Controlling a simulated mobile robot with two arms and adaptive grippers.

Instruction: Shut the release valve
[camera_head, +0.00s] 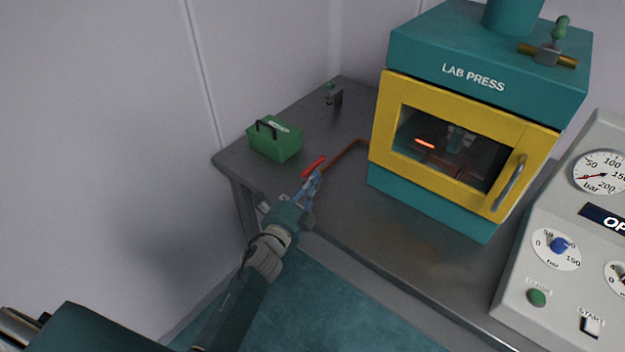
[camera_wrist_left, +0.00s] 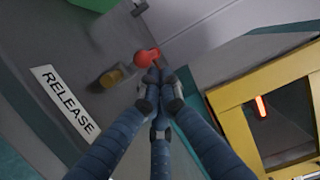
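The release valve has a red lever (camera_head: 314,166), which lies near the left end of the grey bench. In the left wrist view the lever (camera_wrist_left: 146,58) is beside a brass valve body (camera_wrist_left: 112,76), next to a plate marked RELEASE (camera_wrist_left: 65,102). My left gripper (camera_head: 311,183) is at the near side of the lever. In the wrist view its fingertips (camera_wrist_left: 157,78) are drawn together right at the lever, overlapping its near part. I cannot tell whether they touch or grip it. My right gripper is not in view.
A green box with a black handle (camera_head: 275,138) stands left of the lever. A copper pipe (camera_head: 345,152) runs toward the teal lab press (camera_head: 480,60) with its yellow door (camera_head: 390,130). A control panel (camera_head: 520,290) is at the right. The bench front (camera_head: 400,245) is clear.

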